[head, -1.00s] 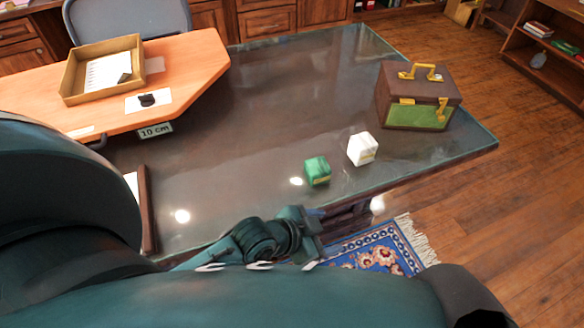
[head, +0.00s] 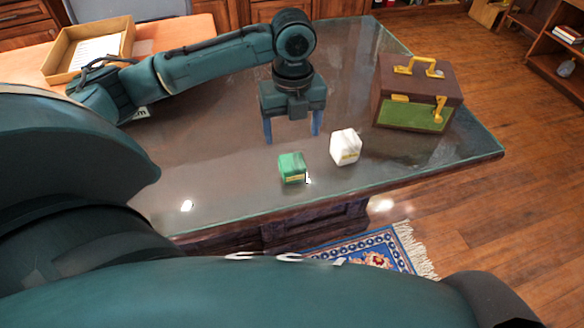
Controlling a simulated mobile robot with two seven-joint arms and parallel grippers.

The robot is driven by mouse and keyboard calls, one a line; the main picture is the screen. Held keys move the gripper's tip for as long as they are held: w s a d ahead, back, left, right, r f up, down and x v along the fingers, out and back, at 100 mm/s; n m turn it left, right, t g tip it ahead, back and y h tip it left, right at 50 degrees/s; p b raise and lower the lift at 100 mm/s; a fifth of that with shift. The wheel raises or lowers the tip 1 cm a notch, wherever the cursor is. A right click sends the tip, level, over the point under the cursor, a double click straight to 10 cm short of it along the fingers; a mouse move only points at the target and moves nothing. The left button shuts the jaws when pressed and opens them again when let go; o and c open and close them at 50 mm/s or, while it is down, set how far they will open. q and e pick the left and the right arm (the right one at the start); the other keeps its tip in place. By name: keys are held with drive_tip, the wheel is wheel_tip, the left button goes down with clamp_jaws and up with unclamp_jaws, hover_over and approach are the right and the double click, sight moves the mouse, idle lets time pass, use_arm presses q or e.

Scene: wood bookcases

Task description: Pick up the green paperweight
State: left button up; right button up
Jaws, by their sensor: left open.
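The green paperweight (head: 292,167) is a small green cube with a yellowish label. It sits on the dark glass-topped desk near its front edge. My left gripper (head: 292,138) points down above the desk, behind and a little above the paperweight in the picture. Its two blue-grey fingers are spread apart, with nothing between them. It appears apart from the paperweight. My right gripper is not in view.
A white cube (head: 345,147) stands close to the right of the paperweight. A brown case (head: 417,92) with yellow handles is farther right. A wooden tray (head: 125,42) with papers lies at the back left. The desk's front left (head: 215,185) is clear.

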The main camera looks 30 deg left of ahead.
sight(292, 161)
use_arm(q)
wheel_tip(292, 161, down, 6)
drive_tip(key=shift+w+f, duration=0.1)
drive_tip(key=shift+f, duration=0.05)
wheel_tip(292, 161, down, 5)
drive_tip(key=shift+a+f+b, duration=0.1)
drive_tip(key=shift+f+b, duration=0.05)
drive_tip(key=shift+b, duration=0.25)
drive_tip(key=shift+w, duration=0.1)
drive_tip(key=c, duration=1.4)
